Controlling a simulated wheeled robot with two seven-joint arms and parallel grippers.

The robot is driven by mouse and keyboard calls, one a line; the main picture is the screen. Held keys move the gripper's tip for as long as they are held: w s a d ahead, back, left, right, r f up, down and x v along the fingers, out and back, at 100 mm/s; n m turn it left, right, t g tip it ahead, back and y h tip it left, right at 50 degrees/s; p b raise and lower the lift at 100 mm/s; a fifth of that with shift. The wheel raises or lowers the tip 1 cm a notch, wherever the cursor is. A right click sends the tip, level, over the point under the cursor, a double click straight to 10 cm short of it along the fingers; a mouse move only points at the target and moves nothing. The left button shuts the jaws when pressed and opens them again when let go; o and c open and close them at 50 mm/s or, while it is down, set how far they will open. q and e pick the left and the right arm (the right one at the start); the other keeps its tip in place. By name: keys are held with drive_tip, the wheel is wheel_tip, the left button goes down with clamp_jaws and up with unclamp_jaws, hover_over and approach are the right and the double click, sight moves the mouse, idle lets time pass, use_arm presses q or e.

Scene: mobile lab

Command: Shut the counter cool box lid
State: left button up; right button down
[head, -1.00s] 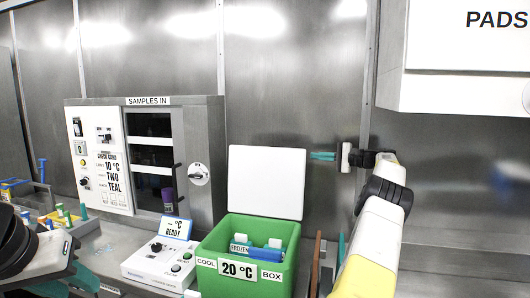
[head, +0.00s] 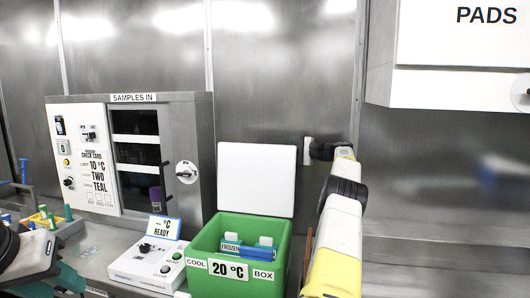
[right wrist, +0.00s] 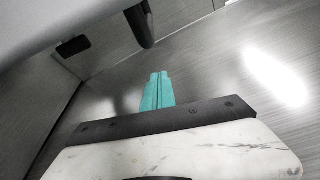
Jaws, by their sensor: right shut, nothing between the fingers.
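The green cool box (head: 272,287) stands on the counter, its front labelled COOL BOX and 20 °C. Its white lid (head: 257,180) is open, standing upright at the back of the box. Inside is a blue item marked FROZEN (head: 230,247) with white-topped things beside it. My right gripper (right wrist: 158,92) is shut and empty; its teal fingers touch each other in the right wrist view. In the head view its body is just right of the lid's upper edge, and its fingers are hidden, apparently behind the lid. My left gripper (head: 68,279) is low at the left, partly cut off, away from the box.
A control unit with a READY display (head: 148,262) stands left of the box. Behind it is the SAMPLES IN cabinet (head: 185,150). A white PADS cupboard (head: 445,90) hangs at upper right. A metal wall rises close behind the lid.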

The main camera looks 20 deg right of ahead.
drive_tip(key=shift+s+a+r, duration=0.2)
drive_tip(key=shift+s+a, duration=0.3)
drive_tip(key=shift+s, duration=0.3)
drive_tip(key=shift+s+a+r, duration=0.2)
drive_tip(key=shift+s+a, duration=0.3)
drive_tip(key=shift+s, duration=0.25)
